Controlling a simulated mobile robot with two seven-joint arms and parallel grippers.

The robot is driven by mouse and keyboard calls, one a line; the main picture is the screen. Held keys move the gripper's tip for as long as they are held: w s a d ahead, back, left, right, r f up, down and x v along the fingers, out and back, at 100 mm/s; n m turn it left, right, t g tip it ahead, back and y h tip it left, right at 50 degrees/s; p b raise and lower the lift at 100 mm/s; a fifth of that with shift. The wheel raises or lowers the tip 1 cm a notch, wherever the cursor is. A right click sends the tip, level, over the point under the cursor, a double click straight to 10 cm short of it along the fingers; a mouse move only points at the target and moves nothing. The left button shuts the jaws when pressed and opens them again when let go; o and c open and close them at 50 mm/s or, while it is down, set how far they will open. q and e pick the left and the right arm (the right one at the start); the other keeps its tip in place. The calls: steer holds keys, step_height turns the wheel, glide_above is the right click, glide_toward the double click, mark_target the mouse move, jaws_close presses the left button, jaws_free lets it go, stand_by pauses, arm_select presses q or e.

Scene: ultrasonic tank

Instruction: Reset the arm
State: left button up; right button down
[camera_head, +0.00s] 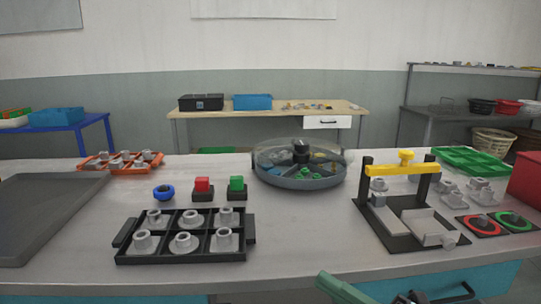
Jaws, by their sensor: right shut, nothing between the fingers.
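My right gripper (338,286) shows only in part at the bottom edge, right of centre, as a green piece in front of the workbench's near edge. It is shut and empty, apart from the objects on the bench. The rest of my right arm is mostly cut off by the frame. My left gripper is not in view.
The grey workbench (300,235) holds a black tray (182,256) with several metal parts, a round divided tank (300,182), a yellow-barred press fixture (405,236) and a dark tray (45,225). The bench's middle front is clear.

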steer(key=w+d+f+m+t+h, duration=0.1)
steer(key=d+f+m+t+h, duration=0.2)
steer(key=f+m+h, duration=0.45)
steer(key=w+d+f+m+t+h, duration=0.1)
steer(key=d+f+m+t+h, duration=0.3)
steer(key=f+m, duration=0.6)
steer(key=s+a+f+m+g+h, duration=0.15)
steer(key=s+f+m+g, duration=0.25)
steer(key=s+f, duration=0.4)
steer(key=s+a+f+m+g+h, duration=0.1)
steer(key=s+f+m+g+h, duration=0.3)
steer(key=f, duration=0.6)
arm_select(q)
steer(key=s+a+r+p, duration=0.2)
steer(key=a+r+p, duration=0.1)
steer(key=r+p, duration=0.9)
steer(key=p, duration=0.5)
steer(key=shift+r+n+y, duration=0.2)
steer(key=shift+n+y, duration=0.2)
arm_select(e)
steer(key=s+d+r, duration=0.1)
steer(key=s+r, duration=0.1)
steer(key=r, duration=0.3)
steer(key=s+d+r, duration=0.1)
steer(key=r, duration=0.5)
steer(key=shift+s+d+r+m+g+y, duration=0.25)
steer(key=shift+s+d+m+g+y, duration=0.05)
steer(key=shift+s+d+m, duration=0.1)
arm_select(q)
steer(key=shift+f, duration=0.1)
